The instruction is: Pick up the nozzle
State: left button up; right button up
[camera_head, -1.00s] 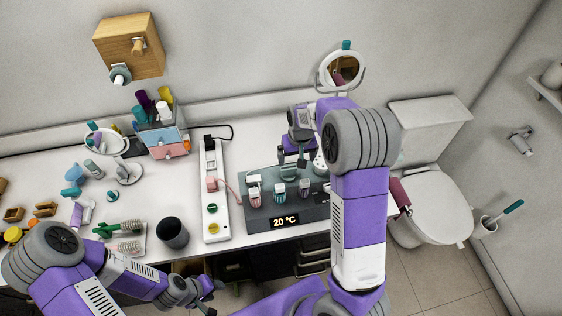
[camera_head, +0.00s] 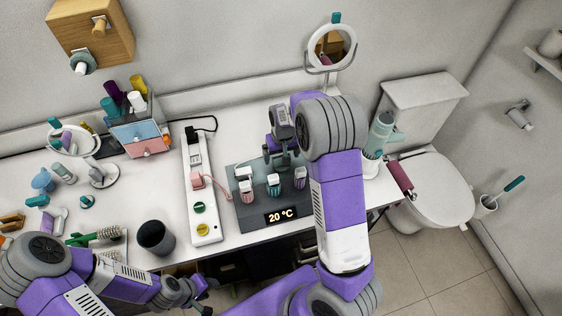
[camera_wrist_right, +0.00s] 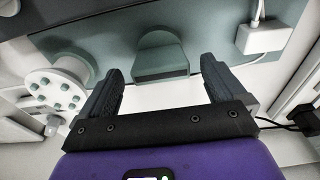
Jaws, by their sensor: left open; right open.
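A teal, round-topped piece that looks like the nozzle (camera_wrist_right: 160,58) shows in the right wrist view. It lies ahead of and between the fingertips, with a visible gap on each side; I cannot tell whether the tips reach it in depth. My right gripper (camera_wrist_right: 160,75) is open and empty. In the head view my right gripper (camera_head: 282,160) is low over the back of the grey panel (camera_head: 250,217), and it hides the nozzle there. My left gripper (camera_head: 198,294) is open and empty at the counter's front edge.
A white round attachment with green pegs (camera_wrist_right: 58,92) stands close left of the right gripper. A teal hair dryer (camera_head: 381,130) is at the counter's right end.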

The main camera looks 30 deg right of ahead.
jog(key=f, duration=0.3)
jog(key=shift+w+f, duration=0.2)
jog(key=shift+r, duration=0.1)
jog(key=c, duration=1)
jog(key=shift+c, duration=0.2)
